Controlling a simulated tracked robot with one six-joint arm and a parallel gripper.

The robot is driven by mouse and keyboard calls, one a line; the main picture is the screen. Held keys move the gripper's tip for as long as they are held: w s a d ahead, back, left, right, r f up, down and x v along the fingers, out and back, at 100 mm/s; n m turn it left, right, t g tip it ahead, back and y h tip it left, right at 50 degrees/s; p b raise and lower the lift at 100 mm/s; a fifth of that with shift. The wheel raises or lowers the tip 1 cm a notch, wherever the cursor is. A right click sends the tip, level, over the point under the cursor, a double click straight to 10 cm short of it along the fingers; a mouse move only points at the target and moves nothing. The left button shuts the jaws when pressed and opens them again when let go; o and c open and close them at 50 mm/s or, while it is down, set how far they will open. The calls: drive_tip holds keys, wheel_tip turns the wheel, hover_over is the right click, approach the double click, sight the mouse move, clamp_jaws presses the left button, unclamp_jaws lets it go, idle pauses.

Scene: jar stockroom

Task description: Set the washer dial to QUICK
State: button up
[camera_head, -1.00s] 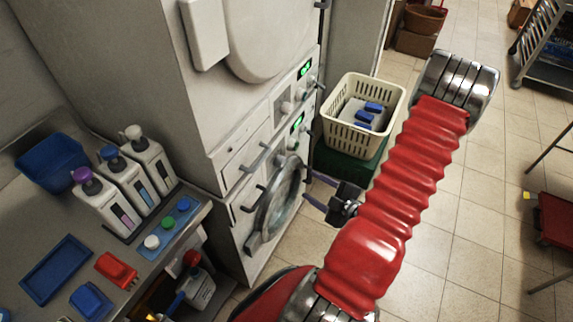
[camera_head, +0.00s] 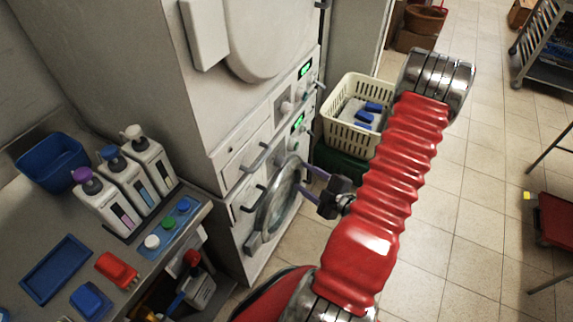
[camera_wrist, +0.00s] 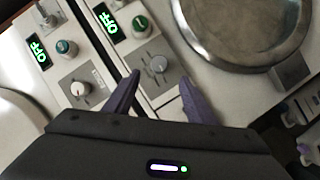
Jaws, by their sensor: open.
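The washer (camera_head: 243,246) is the lower of two stacked white machines, with a round door (camera_head: 281,205) and a green-lit display (camera_head: 297,122). In the wrist view its panel has a display (camera_wrist: 108,20), a green knob (camera_wrist: 142,23) and a grey dial (camera_wrist: 158,64) on a grey plate. Its markings are too small to read. My gripper (camera_head: 302,178) is in front of the washer at panel side. In the wrist view my gripper (camera_wrist: 160,77) is open and empty, purple fingertips pointing at the grey dial, one to each side and just short of it in the picture.
The upper machine's panel has a display (camera_wrist: 38,52), a teal knob (camera_wrist: 66,47) and a pale knob (camera_wrist: 82,89). A cream basket (camera_head: 342,125) stands beside the machines. A counter with bottles (camera_head: 148,165) is at left. Open tiled floor lies right.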

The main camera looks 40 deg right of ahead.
sight(283, 164)
drive_tip(key=x, duration=1)
drive_tip(key=shift+w+f, duration=0.1)
drive_tip(key=shift+w, duration=0.25)
drive_tip(key=shift+c, duration=0.4)
drive_tip(key=c, duration=0.9)
drive_tip(key=shift+d, duration=0.2)
drive_tip(key=shift+c, duration=0.3)
drive_tip(key=shift+a, duration=0.15)
